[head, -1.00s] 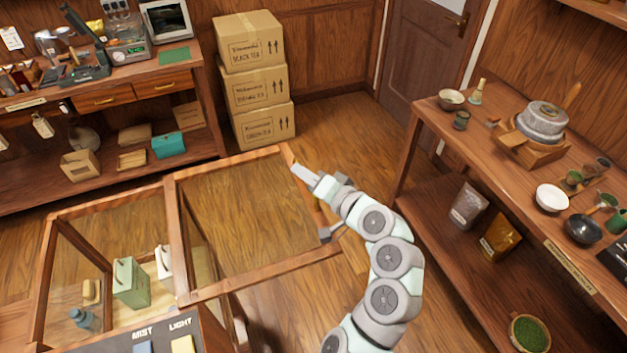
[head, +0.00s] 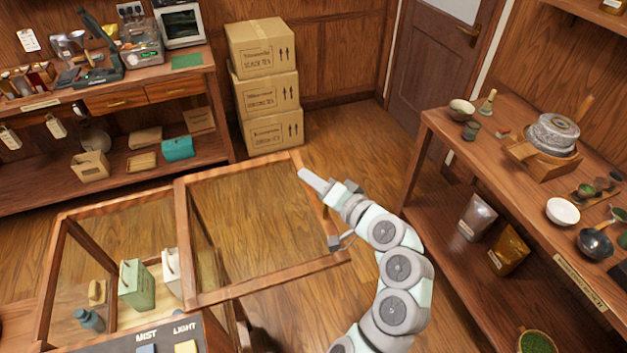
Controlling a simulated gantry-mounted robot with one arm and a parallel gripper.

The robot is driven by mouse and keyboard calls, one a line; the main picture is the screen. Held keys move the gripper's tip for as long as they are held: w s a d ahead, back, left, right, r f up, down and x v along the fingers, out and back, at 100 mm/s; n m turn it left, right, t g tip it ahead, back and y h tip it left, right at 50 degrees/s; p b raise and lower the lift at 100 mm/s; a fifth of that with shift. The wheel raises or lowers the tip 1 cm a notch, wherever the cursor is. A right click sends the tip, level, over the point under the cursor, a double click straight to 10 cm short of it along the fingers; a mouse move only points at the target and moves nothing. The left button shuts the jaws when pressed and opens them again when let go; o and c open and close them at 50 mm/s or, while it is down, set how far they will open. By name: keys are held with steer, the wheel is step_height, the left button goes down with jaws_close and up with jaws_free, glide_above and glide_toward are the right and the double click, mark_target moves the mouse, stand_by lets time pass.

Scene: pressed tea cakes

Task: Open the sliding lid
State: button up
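The display case (head: 47,285) at lower left has a wooden frame and glass sides. A wood-framed clear panel (head: 253,288), apparently the sliding lid, extends to the right of its left section, with floor visible through it. My gripper (head: 313,181) is at the panel's right edge, close to its far right corner. Its pale tip overlaps the panel in the picture; contact cannot be judged. The fingers are too small and edge-on to tell whether they are open. A small grey block (head: 335,243) sits by the panel's near right corner.
Inside the case are a green canister (head: 137,287), a white canister (head: 172,272) and a blue bottle (head: 90,319). A MIST and LIGHT control panel (head: 118,345) is at the front. Stacked boxes (head: 267,90) stand behind; a tea shelf (head: 440,130) is right of my arm.

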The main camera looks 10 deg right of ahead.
steer(key=v, duration=1)
steer(key=shift+s, duration=0.3)
steer(key=shift+d+r, duration=0.15)
